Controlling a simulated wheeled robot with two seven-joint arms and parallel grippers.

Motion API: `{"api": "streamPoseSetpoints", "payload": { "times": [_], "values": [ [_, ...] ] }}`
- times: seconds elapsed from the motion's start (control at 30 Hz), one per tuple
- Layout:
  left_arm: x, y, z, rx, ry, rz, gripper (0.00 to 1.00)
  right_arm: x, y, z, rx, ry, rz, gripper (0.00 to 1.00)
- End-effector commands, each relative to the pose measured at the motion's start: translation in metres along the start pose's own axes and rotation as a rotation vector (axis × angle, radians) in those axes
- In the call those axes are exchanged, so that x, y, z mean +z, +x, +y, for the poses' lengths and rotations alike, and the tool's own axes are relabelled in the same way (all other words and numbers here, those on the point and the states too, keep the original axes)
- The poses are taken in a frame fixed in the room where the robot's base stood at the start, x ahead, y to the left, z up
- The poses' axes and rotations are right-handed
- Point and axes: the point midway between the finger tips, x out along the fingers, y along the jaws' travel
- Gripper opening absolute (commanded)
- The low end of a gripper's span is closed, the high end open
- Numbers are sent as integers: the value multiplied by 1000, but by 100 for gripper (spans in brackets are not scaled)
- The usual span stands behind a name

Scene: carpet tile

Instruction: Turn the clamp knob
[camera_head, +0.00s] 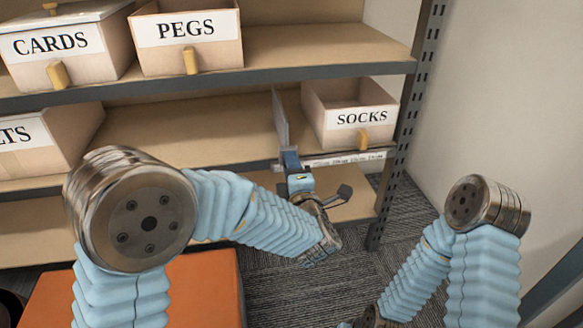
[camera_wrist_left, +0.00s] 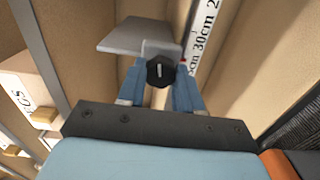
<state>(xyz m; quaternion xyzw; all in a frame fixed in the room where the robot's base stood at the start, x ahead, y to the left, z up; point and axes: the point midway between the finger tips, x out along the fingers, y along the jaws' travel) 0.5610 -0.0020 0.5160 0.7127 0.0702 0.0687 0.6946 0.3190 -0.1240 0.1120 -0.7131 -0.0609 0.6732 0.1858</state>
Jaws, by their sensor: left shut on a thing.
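The clamp knob (camera_wrist_left: 160,71) is a small black knob with a white line on its face, in the left wrist view. It sits at the base of a grey metal divider (camera_wrist_left: 138,37), which also shows as an upright plate on the middle shelf in the head view (camera_head: 281,122). My left gripper (camera_head: 290,160) is at the shelf's front edge, below the divider. In the left wrist view its blue fingers (camera_wrist_left: 160,85) stand on both sides of the knob and are shut on it. The knob is hidden in the head view. My right gripper is out of view.
A SOCKS bin (camera_head: 350,112) stands just right of the divider. CARDS (camera_head: 60,50) and PEGS (camera_head: 187,45) bins stand on the shelf above. A white ruler strip (camera_head: 347,159) runs along the shelf edge. A dark perforated post (camera_head: 408,120) closes the right side.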

Motion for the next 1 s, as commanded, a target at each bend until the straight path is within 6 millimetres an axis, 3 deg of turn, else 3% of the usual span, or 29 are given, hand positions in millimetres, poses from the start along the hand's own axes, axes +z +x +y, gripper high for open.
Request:
{"api": "streamPoseSetpoints", "payload": {
  "times": [0.4,1.0],
  "values": [
    [1,-1,-2,-3,-203,-3,4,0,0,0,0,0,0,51],
    [1,-1,-2,-4,-236,-2,4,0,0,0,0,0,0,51]
  ]
}}
